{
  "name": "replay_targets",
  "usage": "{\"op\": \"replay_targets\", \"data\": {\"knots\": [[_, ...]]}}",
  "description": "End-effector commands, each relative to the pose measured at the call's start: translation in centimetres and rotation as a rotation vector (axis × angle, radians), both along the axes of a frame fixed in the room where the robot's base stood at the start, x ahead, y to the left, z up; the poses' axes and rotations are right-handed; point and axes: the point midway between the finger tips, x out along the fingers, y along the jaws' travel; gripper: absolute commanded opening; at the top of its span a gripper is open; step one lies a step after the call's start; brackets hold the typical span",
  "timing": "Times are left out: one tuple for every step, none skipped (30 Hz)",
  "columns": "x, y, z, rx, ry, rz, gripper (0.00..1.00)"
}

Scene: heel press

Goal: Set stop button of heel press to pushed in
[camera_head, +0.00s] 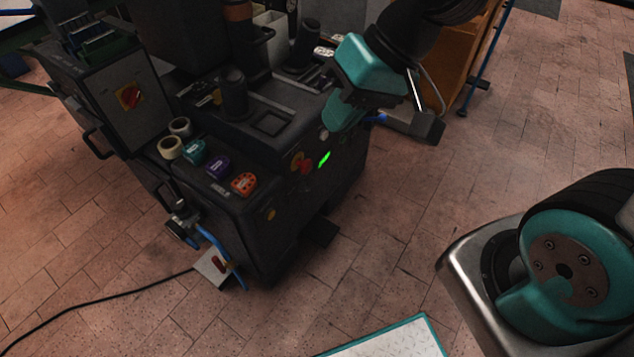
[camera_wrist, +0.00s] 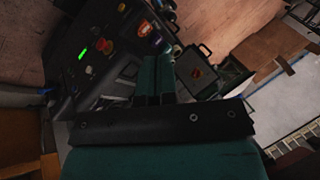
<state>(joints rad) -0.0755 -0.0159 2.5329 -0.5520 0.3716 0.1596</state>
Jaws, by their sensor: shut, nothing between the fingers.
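The heel press (camera_head: 275,222) is the dark machine left of centre in the head view. Its red stop button (camera_head: 305,163) sits on a yellowish surround on the front panel, beside a green lit display (camera_head: 324,159). In the wrist view the stop button (camera_wrist: 103,46) is at upper left, beyond my fingers and to their left. Whether it is in or out I cannot tell. My teal gripper (camera_head: 335,118) is above and right of the button in the head view, apart from it. In the wrist view my gripper (camera_wrist: 156,68) has its fingers together, with nothing between them.
Several tape rolls, including an orange one (camera_head: 243,184), lie on the press's top left of the button. A red rotary switch (camera_head: 130,96) is on a grey box further left. An orange-brown cabinet (camera_head: 455,65) stands behind my arm.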

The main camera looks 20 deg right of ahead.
Motion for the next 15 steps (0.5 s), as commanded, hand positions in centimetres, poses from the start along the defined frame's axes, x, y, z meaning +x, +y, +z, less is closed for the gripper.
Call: {"op": "replay_targets", "data": {"knots": [[2.0, -0.8, -6.2, 0.042, 0.026, -0.109, 0.0], [3.1, -1.2, -8.2, 0.07, 0.032, -0.174, 0.0], [4.6, -1.9, -10.8, 0.105, 0.042, -0.261, 0.0], [5.6, -2.5, -12.8, 0.134, 0.048, -0.327, 0.0], [6.6, -3.1, -14.7, 0.16, 0.053, -0.392, 0.0], [7.8, -4.0, -17.2, 0.194, 0.061, -0.477, 0.0], [8.6, -4.7, -18.9, 0.219, 0.065, -0.54, 0.0], [9.4, -5.5, -20.6, 0.242, 0.07, -0.6, 0.0], [10.2, -6.5, -22.7, 0.271, 0.075, -0.675, 0.0], [10.8, -7.1, -24.1, 0.292, 0.078, -0.726, 0.0], [11.3, -7.8, -25.4, 0.31, 0.079, -0.776, 0.0], [11.9, -8.7, -26.9, 0.332, 0.08, -0.834, 0.0], [12.2, -9.3, -27.9, 0.347, 0.081, -0.872, 0.0], [12.5, -9.8, -28.7, 0.36, 0.081, -0.906, 0.0], [12.8, -10.3, -29.5, 0.373, 0.082, -0.944, 0.0]]}}
